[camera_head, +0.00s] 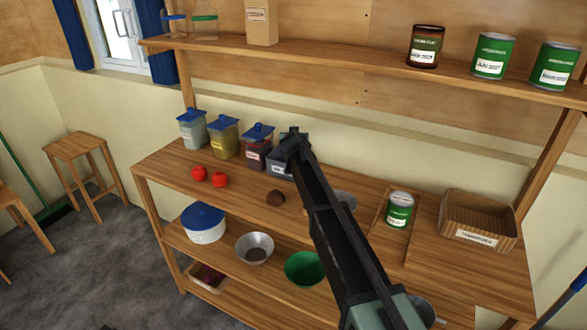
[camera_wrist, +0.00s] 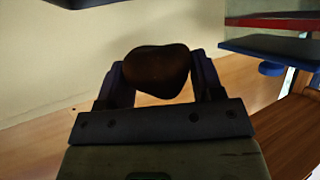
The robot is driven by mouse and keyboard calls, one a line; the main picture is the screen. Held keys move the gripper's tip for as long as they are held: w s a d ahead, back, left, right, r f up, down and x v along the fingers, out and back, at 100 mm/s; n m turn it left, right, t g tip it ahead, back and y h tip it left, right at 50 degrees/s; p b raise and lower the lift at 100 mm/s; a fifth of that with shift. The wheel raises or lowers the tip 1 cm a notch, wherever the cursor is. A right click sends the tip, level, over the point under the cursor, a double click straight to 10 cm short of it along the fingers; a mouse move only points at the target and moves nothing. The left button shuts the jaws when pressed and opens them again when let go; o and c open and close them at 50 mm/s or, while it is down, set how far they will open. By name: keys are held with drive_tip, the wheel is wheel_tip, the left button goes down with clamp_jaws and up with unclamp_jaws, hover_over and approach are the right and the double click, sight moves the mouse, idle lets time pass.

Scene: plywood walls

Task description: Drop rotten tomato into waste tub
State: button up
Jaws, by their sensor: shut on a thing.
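My gripper (camera_wrist: 155,85) is shut on a dark brown, lumpy rotten tomato (camera_wrist: 156,72), which sits between the two fingers in the wrist view. In the head view my gripper (camera_head: 292,142) is at the back of the bench, just above a grey tub (camera_head: 279,168) with a pale label, right of the lidded jars. The arm hides part of this tub, and its label is too small to read. The held tomato is hidden in the head view.
Blue-lidded jars (camera_head: 223,139) stand left of the grey tub. Two red tomatoes (camera_head: 209,178) lie in front of them. An upper shelf (camera_head: 330,60) with cans runs above the bench.

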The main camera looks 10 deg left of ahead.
wheel_tip(320, 180, down, 5)
drive_tip(key=b, duration=0.4)
drive_tip(key=shift+f+b, duration=0.2)
drive_tip(key=shift+b, duration=0.1)
drive_tip(key=shift+r, duration=0.1)
drive_tip(key=o, duration=0.8)
drive_tip(key=shift+s+r, duration=0.1)
drive_tip(key=p+v, duration=0.4)
drive_tip(key=v, duration=0.6)
drive_tip(key=shift+s, duration=0.3)
